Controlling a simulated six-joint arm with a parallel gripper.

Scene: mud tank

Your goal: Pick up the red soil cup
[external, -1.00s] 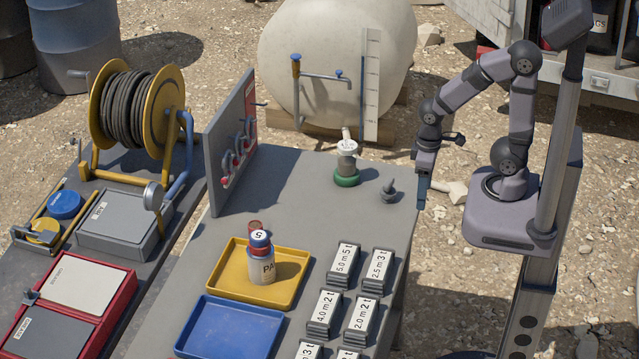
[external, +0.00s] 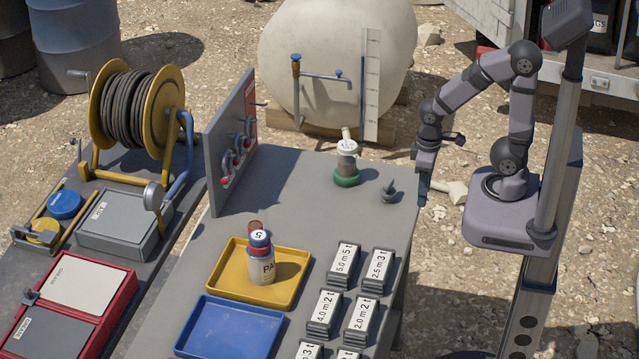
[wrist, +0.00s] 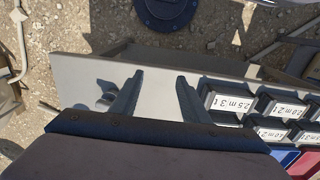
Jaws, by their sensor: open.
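A small reddish cup (external: 255,227) shows in the external view at the back of the yellow tray (external: 226,283). It is partly hidden behind a white bottle (external: 262,268) with a blue cap and red band. I cannot tell for sure that it is the soil cup. My gripper (external: 423,190) points down at the right edge of the table, well to the right of the cup. In the wrist view my gripper (wrist: 157,92) has its two fingers apart with nothing between them. The cup does not show in the wrist view.
Several labelled blocks (external: 345,264) stand at the table's front right. A blue tray (external: 230,328) lies in front of the yellow one. A green-based jar (external: 347,166) and a small grey peg (external: 389,191) stand near my gripper. An upright panel (external: 230,145) borders the left. The table's middle is clear.

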